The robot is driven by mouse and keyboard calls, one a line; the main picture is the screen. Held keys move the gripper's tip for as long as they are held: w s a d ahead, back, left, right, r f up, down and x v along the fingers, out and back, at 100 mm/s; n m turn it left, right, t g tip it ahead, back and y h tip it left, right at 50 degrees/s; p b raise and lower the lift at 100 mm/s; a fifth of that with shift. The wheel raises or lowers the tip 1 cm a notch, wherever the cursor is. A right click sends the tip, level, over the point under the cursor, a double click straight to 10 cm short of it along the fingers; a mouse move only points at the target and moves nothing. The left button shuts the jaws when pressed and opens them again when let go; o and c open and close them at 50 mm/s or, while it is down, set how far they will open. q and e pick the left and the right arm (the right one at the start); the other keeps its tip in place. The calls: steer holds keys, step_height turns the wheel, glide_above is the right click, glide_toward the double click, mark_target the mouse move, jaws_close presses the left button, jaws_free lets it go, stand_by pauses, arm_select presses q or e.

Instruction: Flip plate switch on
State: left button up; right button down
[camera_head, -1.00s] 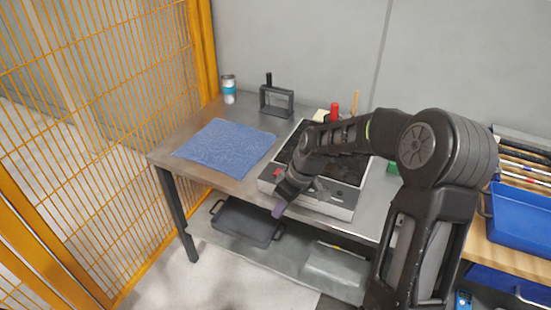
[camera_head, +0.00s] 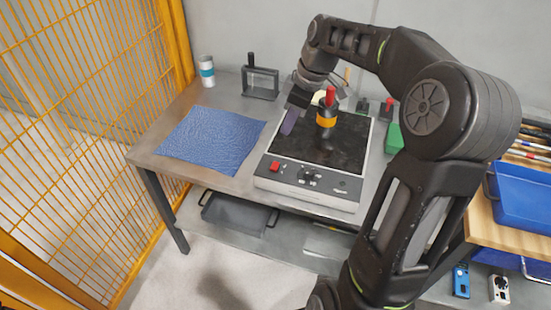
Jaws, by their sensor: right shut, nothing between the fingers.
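The hot plate (camera_head: 265,184) sits on the metal table, with a black top and a pale front panel. Its red switch (camera_head: 275,166) is at the left end of that panel; I cannot tell which way it is tipped. A dark knob (camera_head: 309,176) is right of the switch. My right gripper (camera_head: 288,122) is shut and empty, with a purple fingertip pointing down by the left edge of the black top, behind and apart from the switch. My left gripper is not in view.
A blue cloth (camera_head: 211,140), a cup (camera_head: 207,72) and a dark frame (camera_head: 261,84) are to the left. A blue tray (camera_head: 520,200) is at right, yellow fencing at left.

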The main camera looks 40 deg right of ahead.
mark_target(274, 168)
steer(key=x, duration=0.4)
steer(key=p+x, duration=0.1)
steer(key=x, duration=0.4)
steer(key=s+x, duration=0.1)
steer(key=x, duration=0.3)
steer(key=shift+d+f+p, duration=0.2)
steer(key=shift+f+p, duration=0.1)
steer(key=shift+p, duration=0.1)
steer(key=shift+f, duration=0.2)
steer(key=shift+f+b, duration=0.35)
steer(key=shift+b, duration=0.15)
steer(key=shift+s+a+r, duration=0.15)
